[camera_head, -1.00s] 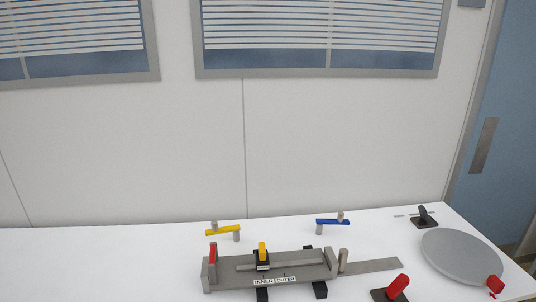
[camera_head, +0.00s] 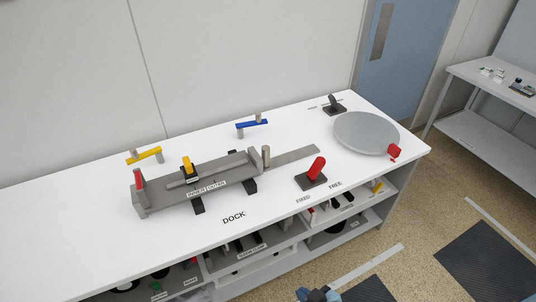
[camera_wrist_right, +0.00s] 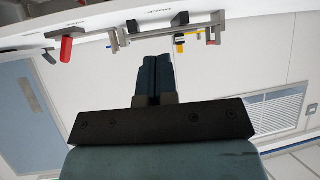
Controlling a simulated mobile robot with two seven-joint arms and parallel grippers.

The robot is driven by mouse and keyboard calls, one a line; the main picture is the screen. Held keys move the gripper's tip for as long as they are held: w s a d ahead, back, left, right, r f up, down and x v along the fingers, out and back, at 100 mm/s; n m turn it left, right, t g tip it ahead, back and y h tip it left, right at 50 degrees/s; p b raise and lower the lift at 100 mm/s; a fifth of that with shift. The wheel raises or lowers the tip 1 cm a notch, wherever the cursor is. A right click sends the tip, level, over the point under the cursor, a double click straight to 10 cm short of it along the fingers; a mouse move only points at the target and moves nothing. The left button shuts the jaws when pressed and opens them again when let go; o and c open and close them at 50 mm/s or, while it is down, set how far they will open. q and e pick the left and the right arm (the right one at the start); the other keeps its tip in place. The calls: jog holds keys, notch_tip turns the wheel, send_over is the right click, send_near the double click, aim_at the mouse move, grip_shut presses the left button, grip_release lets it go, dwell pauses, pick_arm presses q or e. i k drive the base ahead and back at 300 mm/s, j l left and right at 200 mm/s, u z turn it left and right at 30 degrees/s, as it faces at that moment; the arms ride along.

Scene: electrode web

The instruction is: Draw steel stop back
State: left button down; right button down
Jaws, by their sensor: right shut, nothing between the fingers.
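A grey steel fixture (camera_head: 163,197) lies on the white table, with a red tab (camera_head: 139,179) at its left end and a yellow-topped black slider (camera_head: 187,166) on its middle. At its right end stand a grey upright plate (camera_head: 254,160) and a short steel post (camera_head: 266,154), beside a flat steel bar (camera_head: 295,158) reaching right. I cannot tell for sure which of these is the steel stop. My right gripper (camera_head: 318,295) shows small at the bottom edge, away from the fixture. In the right wrist view its dark fingers (camera_wrist_right: 153,78) are together and empty.
A round grey plate (camera_head: 366,132) lies at the right. Yellow (camera_head: 145,155) and blue (camera_head: 252,124) arms stand behind the fixture. Shelves (camera_head: 262,262) hold parts below.

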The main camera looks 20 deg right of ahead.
aim_at(260, 162)
jog(key=i+l+u, duration=0.4)
jog(key=l, duration=0.25)
jog(key=i+l+u, duration=0.2)
jog(key=i+l, duration=0.1)
jog(key=l, duration=0.1)
